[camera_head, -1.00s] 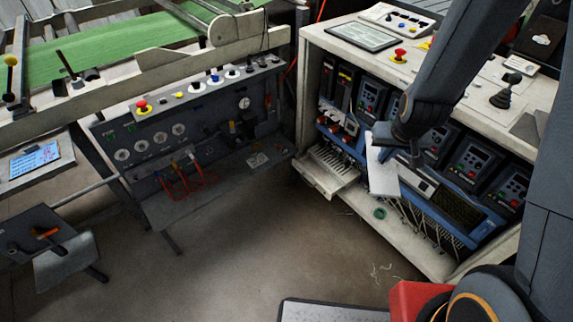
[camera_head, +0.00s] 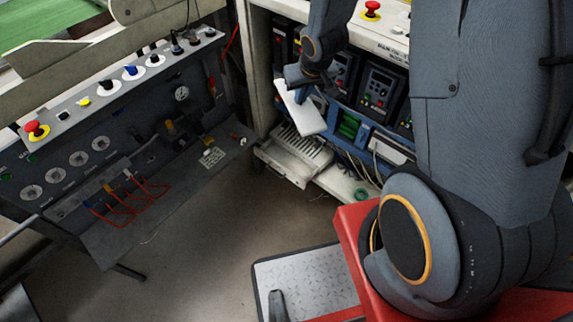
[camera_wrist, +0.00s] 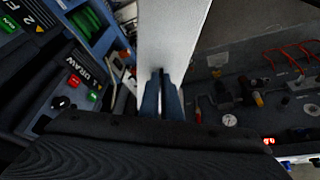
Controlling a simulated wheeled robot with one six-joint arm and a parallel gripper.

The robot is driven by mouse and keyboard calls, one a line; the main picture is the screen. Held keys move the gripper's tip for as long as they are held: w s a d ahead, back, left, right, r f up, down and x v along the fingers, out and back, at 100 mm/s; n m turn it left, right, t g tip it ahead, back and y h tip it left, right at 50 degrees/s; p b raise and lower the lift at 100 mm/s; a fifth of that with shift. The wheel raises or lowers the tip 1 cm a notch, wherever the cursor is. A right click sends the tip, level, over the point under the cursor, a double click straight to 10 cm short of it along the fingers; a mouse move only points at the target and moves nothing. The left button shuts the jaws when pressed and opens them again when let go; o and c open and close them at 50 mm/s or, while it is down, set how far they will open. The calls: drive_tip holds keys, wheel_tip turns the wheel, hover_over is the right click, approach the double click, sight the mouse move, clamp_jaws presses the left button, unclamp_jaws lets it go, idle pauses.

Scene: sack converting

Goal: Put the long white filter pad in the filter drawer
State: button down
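The long white filter pad (camera_head: 305,113) is held in my gripper (camera_head: 298,90) in front of the open cabinet. It slants down to the right in the head view. In the wrist view the pad (camera_wrist: 172,35) runs up from between the two fingers of my gripper (camera_wrist: 161,88), which are shut on its near end. What looks like the filter drawer (camera_head: 287,164), a pale slatted drawer, sticks out low on the cabinet's left side. The pad appears above it and slightly right, apart from it. The drawer's far part is partly hidden.
The cabinet (camera_head: 257,66) holds control modules and hanging cables to the right of the pad. A grey panel with red hoses (camera_head: 130,205) stands to the left. A green ring (camera_head: 361,195) lies on the cabinet's bottom ledge.

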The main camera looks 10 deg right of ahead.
drive_tip(key=w+f+n+b, duration=0.1)
drive_tip(key=w+f+b, duration=0.2)
drive_tip(key=f+b, duration=0.3)
drive_tip(key=w+f+n+y+b, duration=0.1)
drive_tip(key=w+f+b, duration=0.2)
drive_tip(key=f+b, duration=0.3)
drive_tip(key=w+f+n+b, duration=0.15)
drive_tip(key=f+b, duration=0.25)
drive_tip(key=f, duration=0.4)
drive_tip(key=n+y+b, duration=0.1)
drive_tip(key=n+b, duration=0.2)
drive_tip(key=b, duration=1.6)
hover_over(287, 161)
drive_tip(key=s, duration=0.2)
wheel_tip(287, 161, down, 22)
drive_tip(key=shift+m+g, duration=0.25)
drive_tip(key=shift+g, duration=0.15)
drive_tip(key=f+b, duration=0.2)
drive_tip(key=f, duration=0.1)
drive_tip(key=f+b, duration=0.3)
drive_tip(key=d+f+b, duration=0.1)
drive_tip(key=f+b, duration=0.1)
drive_tip(key=f, duration=0.1)
drive_tip(key=shift+w, duration=0.15)
drive_tip(key=shift+f+b, duration=0.15)
drive_tip(key=shift+b, duration=0.15)
drive_tip(key=c, duration=2)
unclamp_jaws()
drive_tip(key=p+v, duration=0.8)
drive_tip(key=v, duration=0.4)
